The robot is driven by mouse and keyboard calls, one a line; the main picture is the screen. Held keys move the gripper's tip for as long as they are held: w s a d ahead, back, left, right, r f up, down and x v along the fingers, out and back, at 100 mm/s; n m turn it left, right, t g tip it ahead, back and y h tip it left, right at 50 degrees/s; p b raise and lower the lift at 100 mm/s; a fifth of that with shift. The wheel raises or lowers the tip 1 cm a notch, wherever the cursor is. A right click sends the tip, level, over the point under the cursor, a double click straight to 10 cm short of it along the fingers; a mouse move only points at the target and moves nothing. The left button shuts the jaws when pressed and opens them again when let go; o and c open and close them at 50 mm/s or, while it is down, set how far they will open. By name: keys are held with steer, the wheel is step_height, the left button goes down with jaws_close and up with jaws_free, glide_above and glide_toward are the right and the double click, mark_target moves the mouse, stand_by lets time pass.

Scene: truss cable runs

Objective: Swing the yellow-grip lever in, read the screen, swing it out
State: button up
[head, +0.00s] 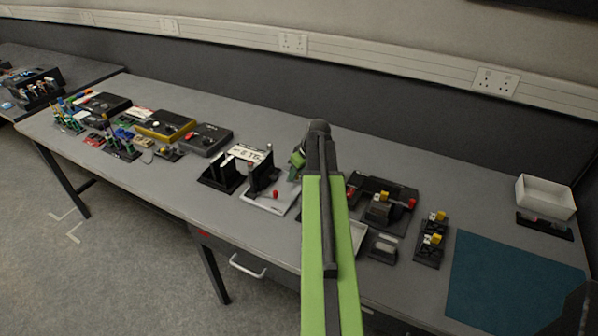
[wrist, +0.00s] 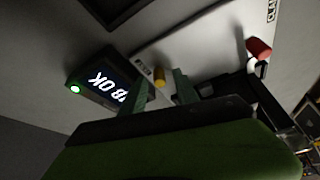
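In the wrist view, the yellow grip (wrist: 160,76) shows between the two fingers of my gripper (wrist: 160,86). The fingers are apart with a gap on each side of the grip; I cannot tell whether they reach around it. A small dark screen (wrist: 104,80) beside the left finger shows turned white text ending in "OK", partly hidden by that finger. A green light (wrist: 75,89) is lit at its corner. In the head view, my arm hides the yellow grip and the screen, and only part of my gripper shows.
A red knob (wrist: 259,48) stands on the white plate (wrist: 200,35) in the wrist view. In the head view, black fixtures (head: 222,174) stand left of my arm, and a fixture with red grips (head: 385,210) stands right of it. A teal mat (head: 510,280) lies bare at right.

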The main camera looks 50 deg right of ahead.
steer(key=p+v, duration=1.6)
steer(key=v, duration=0.1)
steer(key=shift+r, duration=0.2)
